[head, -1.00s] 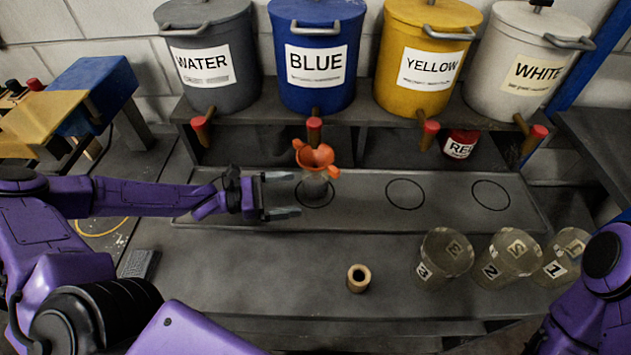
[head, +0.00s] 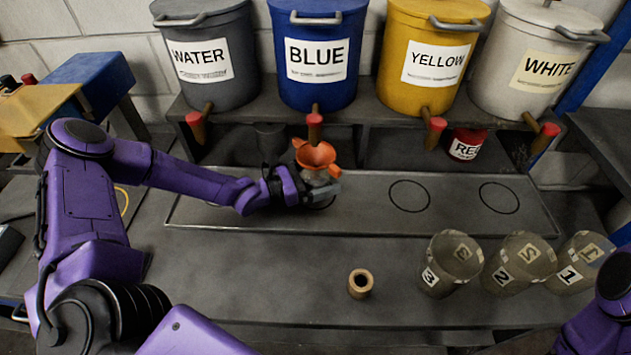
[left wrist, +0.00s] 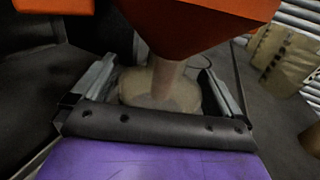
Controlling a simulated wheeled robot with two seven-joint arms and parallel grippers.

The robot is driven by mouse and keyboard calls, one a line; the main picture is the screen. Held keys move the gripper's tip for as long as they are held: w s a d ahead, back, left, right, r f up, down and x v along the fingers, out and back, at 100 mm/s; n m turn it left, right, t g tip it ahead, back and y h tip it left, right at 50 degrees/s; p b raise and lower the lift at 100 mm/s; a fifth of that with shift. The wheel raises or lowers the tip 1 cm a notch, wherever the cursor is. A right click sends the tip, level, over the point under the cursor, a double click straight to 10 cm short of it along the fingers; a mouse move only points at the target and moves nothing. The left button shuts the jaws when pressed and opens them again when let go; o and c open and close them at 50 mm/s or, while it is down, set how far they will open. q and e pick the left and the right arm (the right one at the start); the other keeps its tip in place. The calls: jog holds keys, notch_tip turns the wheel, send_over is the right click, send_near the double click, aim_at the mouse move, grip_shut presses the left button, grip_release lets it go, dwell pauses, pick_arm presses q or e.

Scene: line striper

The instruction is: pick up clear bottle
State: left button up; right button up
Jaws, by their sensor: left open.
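The clear bottle (head: 318,180) stands on the tray under the blue bucket's tap, with an orange funnel (head: 316,154) in its mouth. My left gripper (head: 322,186) is at the bottle, its open fingers on either side of it. In the left wrist view the bottle (left wrist: 160,92) sits between the two fingers of my left gripper (left wrist: 155,85), with the orange funnel (left wrist: 200,25) above. Finger contact with the bottle cannot be made out. My right gripper is not in view; only part of my right arm shows at the right edge.
Buckets labelled water (head: 207,55), blue (head: 316,50), yellow (head: 432,50) and white (head: 535,65) stand on a shelf behind. Clear cups numbered 3 (head: 450,262), 2 (head: 520,262) and 1 (head: 580,262) stand front right. A tan ring (head: 361,283) stands front centre. The tray's right half is clear.

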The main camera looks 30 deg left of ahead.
pick_arm(q)
jog(key=shift+w+d, duration=0.15)
jog(key=shift+w, duration=0.05)
jog(key=c, duration=1.3)
